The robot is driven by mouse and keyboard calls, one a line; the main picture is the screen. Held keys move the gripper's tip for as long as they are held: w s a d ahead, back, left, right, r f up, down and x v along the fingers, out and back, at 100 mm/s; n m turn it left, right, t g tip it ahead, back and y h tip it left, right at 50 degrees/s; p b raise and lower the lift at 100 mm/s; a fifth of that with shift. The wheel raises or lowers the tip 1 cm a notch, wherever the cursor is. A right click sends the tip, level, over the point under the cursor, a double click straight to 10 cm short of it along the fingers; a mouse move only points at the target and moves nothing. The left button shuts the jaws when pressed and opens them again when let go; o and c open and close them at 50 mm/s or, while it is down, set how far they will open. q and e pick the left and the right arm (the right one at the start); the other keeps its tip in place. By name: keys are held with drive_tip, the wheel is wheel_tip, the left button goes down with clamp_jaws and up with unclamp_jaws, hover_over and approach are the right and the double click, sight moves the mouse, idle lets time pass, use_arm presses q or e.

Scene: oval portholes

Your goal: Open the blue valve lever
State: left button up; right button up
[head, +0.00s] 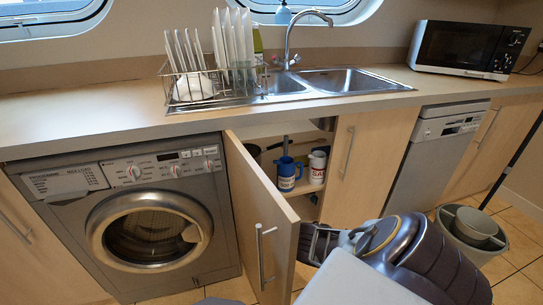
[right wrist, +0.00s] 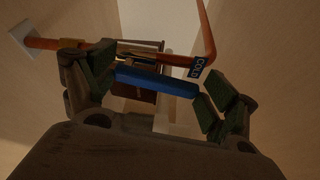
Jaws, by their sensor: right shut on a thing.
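The blue valve lever (right wrist: 155,80) is in the right wrist view, a blue bar lying across the middle of the picture. Beside it is a copper pipe (right wrist: 207,35) with a dark tag reading COLD (right wrist: 196,67). My right gripper (right wrist: 158,94) is shut on the lever, with one green-padded finger at each end of it. In the head view my right gripper (head: 318,243) reaches in behind the open cabinet door (head: 258,215), which partly hides it. The lever is hidden in the head view. My left gripper is not in view.
Inside the cabinet under the sink (head: 342,80) stand a blue container (head: 287,174) and a white can (head: 316,167). A washing machine (head: 150,215) is to the left, a dishwasher (head: 432,155) to the right. A bucket (head: 470,232) stands on the floor at right.

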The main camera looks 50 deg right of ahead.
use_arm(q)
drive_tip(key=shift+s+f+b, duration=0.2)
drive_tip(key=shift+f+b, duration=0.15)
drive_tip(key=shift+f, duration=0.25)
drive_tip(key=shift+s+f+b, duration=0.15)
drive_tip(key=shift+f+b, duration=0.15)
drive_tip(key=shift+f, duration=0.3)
use_arm(e)
drive_tip(key=shift+w+a+f+n+h, duration=0.2)
drive_tip(key=shift+a+n+h, duration=0.1)
drive_tip(key=shift+n, duration=0.6)
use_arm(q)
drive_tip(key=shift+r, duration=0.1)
use_arm(e)
drive_tip(key=o, duration=1.3)
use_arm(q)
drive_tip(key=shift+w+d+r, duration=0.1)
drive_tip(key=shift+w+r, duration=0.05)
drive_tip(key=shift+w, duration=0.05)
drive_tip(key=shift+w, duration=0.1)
use_arm(e)
drive_tip(key=shift+s+a, duration=0.15)
drive_tip(key=shift+a, duration=0.05)
